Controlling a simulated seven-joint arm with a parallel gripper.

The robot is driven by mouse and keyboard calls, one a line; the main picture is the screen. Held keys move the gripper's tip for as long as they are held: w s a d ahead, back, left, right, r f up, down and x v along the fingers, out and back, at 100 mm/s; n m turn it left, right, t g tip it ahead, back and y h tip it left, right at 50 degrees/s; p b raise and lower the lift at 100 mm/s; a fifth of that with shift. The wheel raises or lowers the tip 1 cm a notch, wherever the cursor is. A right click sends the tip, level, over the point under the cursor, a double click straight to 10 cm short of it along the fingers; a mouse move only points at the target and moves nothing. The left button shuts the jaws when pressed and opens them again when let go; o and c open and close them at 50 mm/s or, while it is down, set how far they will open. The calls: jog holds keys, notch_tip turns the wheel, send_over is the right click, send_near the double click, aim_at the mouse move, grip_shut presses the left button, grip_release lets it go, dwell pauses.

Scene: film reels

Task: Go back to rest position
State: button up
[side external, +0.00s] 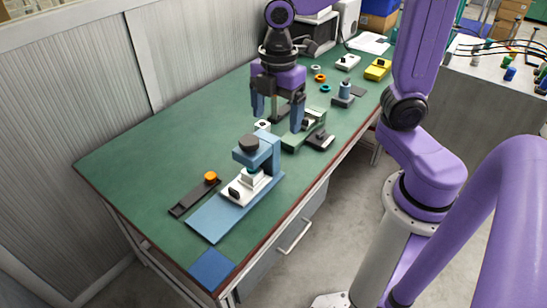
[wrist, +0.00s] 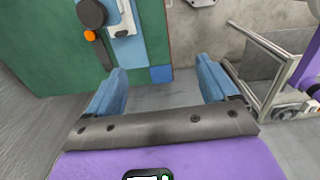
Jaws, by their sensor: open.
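My gripper (side external: 277,116) hangs over the green table (side external: 135,165) with its two blue fingers spread apart and nothing between them. In the side view it is beyond the blue press-like fixture (side external: 258,162) and overlaps a green fixture (side external: 305,137) behind it; the exact gap to that fixture is hard to tell. In the wrist view, the open fingers (wrist: 162,86) frame the table's edge and grey floor. The blue fixture's black knob (wrist: 92,12) shows at the top there.
A dark strip with an orange knob (side external: 210,177) lies left of the blue fixture. A blue square (side external: 212,268) is at the near corner. A yellow block (side external: 377,69) and small rings lie at the far end. The table's left side is clear.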

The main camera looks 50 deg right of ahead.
jog(key=s+d+f+m, duration=0.2)
jog(key=s+m, duration=0.3)
jog(key=s, duration=1)
jog(key=shift+s+f+m, duration=0.25)
jog(key=shift+f+m, duration=0.15)
jog(key=shift+d, duration=0.1)
